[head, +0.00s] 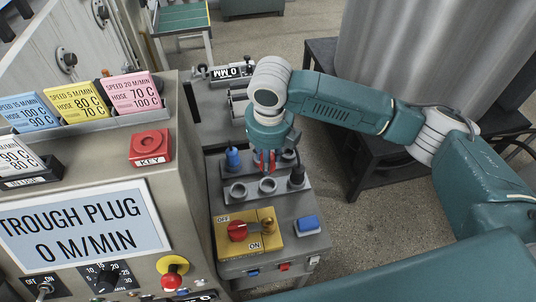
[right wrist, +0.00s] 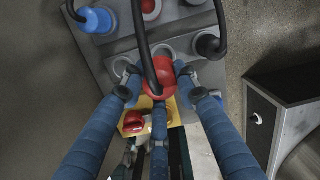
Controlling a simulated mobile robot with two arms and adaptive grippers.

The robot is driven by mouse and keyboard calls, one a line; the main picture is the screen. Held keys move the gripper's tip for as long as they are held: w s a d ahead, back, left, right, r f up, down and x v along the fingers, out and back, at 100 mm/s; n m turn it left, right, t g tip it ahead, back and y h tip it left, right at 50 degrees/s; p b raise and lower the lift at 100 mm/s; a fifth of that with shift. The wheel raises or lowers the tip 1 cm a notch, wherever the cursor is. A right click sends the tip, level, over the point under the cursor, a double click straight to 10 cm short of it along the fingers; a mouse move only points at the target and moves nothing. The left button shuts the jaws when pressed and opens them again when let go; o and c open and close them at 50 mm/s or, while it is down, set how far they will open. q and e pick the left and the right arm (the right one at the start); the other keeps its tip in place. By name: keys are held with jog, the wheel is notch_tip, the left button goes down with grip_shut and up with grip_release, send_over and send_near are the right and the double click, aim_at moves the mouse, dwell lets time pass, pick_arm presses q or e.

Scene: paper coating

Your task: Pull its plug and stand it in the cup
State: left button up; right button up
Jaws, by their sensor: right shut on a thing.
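My right gripper (head: 267,158) comes down from above the grey plug box (head: 268,215). In the right wrist view its blue fingers (right wrist: 158,95) are closed around a red plug (right wrist: 158,76) with a black cable. The red plug appears raised over the front row of cups, close to the middle cup (head: 267,185); any contact is unclear. A red-ringed socket (right wrist: 148,8) shows empty behind. The left cup (head: 238,190) is empty. A black plug (head: 297,177) stands in the right cup. A blue plug (head: 232,158) stands in the back row. My left gripper is not in view.
A yellow plate with a red switch (head: 237,230) and a blue button (head: 308,224) are in front of the cups. The left console has a red KEY box (head: 150,147) and a "TROUGH PLUG 0 M/MIN" display (head: 85,225). Black cables pass close to my fingers.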

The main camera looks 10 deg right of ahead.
notch_tip(320, 180, down, 4)
jog(key=shift+r+b, duration=0.1)
jog(key=shift+b, duration=0.55)
jog(key=shift+c, duration=0.2)
jog(key=shift+f, duration=0.85)
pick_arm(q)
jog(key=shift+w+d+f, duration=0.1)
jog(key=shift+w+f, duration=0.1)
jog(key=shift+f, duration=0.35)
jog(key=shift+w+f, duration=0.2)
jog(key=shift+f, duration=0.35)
pick_arm(e)
jog(key=shift+f, duration=0.1)
pick_arm(q)
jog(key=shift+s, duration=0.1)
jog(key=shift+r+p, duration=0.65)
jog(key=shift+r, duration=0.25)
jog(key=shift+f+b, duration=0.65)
jog(key=shift+b, duration=0.05)
pick_arm(e)
jog(key=shift+f, duration=1.45)
jog(key=o, duration=1.3)
